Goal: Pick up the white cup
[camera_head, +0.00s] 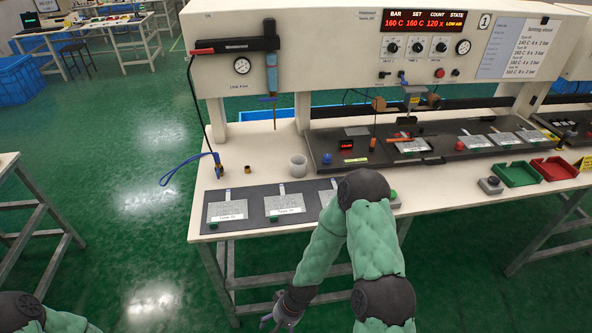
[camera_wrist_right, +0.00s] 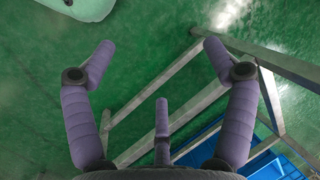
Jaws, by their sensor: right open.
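The white cup (camera_head: 298,165) stands upright on the cream bench top, left of the dark press plate (camera_head: 330,160), and nothing touches it. My right gripper (camera_head: 272,320) hangs low in front of the bench in the head view, below the table top and well away from the cup. In the right wrist view my right gripper (camera_wrist_right: 158,65) has its purple fingers spread, with nothing between them. The cup is not in the wrist view. Only a piece of my left arm shows at the lower left corner of the head view; its gripper is out of frame.
A dark mat (camera_head: 244,210) with keypad films lies along the bench's front edge, partly hidden by my right arm. A hanging tool (camera_head: 271,75) is above.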

